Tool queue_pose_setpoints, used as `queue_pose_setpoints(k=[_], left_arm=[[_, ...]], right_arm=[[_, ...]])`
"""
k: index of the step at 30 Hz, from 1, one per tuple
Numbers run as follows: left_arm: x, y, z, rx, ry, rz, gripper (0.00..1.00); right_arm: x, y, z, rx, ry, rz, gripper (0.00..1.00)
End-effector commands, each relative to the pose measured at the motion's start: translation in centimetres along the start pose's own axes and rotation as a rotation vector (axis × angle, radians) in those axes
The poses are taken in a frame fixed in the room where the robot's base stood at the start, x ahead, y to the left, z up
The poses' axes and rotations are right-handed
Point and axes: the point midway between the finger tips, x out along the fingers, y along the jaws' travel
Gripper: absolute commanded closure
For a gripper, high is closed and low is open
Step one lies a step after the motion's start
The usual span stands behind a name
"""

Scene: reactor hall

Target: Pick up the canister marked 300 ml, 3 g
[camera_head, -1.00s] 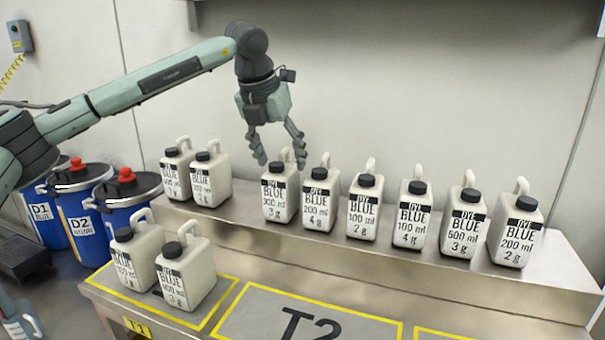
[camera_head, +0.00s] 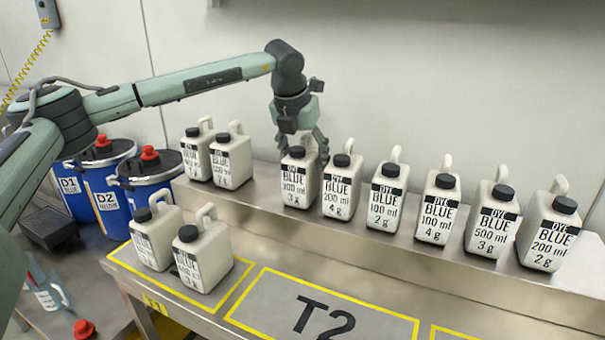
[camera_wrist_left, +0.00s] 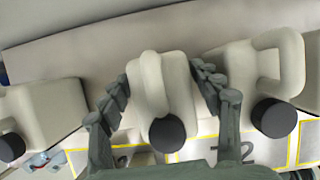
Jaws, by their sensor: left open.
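The canister marked 300 ml, 3 g (camera_head: 301,180) is white with a black cap and a "DYE BLUE" label. It stands upright on the raised steel shelf, leftmost in the right-hand row. My left gripper (camera_head: 305,153) is at its top from above, with open fingers on either side of the handle. In the left wrist view the canister's handle and black cap (camera_wrist_left: 166,132) lie between the two open fingers (camera_wrist_left: 163,90), with no clear contact. My right gripper is not in view.
A canister marked 200 ml, 4 g (camera_head: 341,187) stands close to the right, near the gripper's right finger. Several more stand farther right. Two canisters (camera_head: 231,160) stand left on the shelf, two (camera_head: 202,256) on the lower T1 area. T2 (camera_head: 300,300) is clear.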

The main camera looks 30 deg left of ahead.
Motion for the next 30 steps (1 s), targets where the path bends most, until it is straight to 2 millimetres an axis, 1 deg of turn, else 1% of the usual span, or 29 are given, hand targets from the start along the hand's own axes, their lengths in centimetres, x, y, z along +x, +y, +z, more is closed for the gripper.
queue_pose_setpoints(k=[4, 15, 18, 26, 30], left_arm=[[0.0, 0.0, 0.0, 0.000, 0.000, 0.000, 0.37], [-0.1, 0.0, 0.0, 0.000, 0.000, 0.000, 0.83], [-0.2, -0.1, 0.1, 0.000, -0.003, -0.001, 0.93], [-0.3, -0.1, 0.2, 0.000, -0.003, -0.001, 0.93], [-1.2, -0.1, 0.6, 0.000, -0.006, -0.002, 0.93]], right_arm=[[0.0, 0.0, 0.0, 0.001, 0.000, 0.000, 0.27], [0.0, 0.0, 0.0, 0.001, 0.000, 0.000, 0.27], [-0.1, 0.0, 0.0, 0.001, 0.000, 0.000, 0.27], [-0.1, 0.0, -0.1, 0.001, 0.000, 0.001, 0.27], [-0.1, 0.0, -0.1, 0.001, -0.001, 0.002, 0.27]])
